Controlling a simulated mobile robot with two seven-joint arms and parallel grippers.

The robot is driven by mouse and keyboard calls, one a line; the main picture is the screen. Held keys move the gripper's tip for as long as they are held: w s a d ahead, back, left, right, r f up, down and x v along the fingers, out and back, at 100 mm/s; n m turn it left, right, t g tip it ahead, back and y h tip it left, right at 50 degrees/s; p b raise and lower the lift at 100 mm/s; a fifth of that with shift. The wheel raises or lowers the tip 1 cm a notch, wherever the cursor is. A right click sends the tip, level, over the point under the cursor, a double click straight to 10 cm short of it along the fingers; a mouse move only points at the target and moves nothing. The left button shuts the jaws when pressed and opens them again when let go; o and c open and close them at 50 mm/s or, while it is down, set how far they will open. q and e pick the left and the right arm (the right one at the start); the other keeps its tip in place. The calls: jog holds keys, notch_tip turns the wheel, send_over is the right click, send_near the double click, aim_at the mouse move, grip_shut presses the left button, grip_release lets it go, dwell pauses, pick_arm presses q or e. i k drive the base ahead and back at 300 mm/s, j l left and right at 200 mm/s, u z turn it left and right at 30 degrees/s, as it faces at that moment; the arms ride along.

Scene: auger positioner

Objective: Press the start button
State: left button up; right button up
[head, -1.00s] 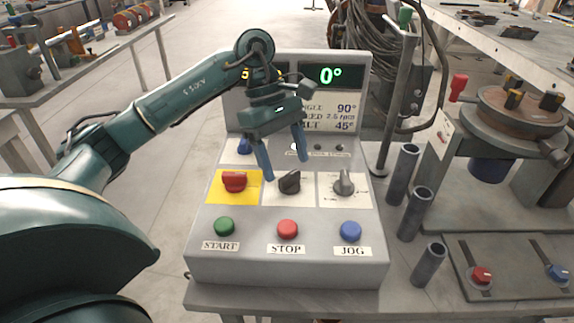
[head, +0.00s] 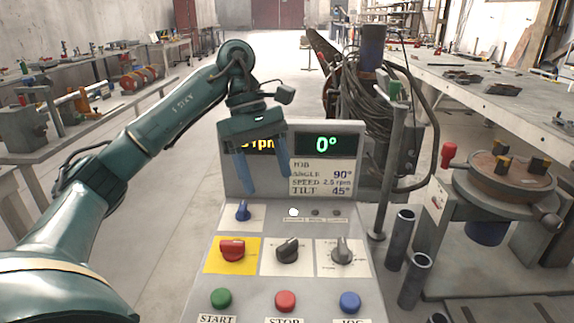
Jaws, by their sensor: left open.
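The green start button (head: 221,298) is at the front left of the grey control panel (head: 262,212), above a START label. The red stop button (head: 285,301) and the blue jog button (head: 350,302) are to its right. My left gripper (head: 265,190) is open and empty, its two blue fingers pointing down in front of the panel's upright display. It appears well behind the start button and touches none of the buttons. My right gripper is not in view.
A small blue switch (head: 242,211) is near the gripper. A post (head: 388,170), grey tubes (head: 400,240) and a round positioner table (head: 504,180) stand to the right.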

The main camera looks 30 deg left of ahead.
aim_at(221, 298)
jog(key=k, duration=1.45)
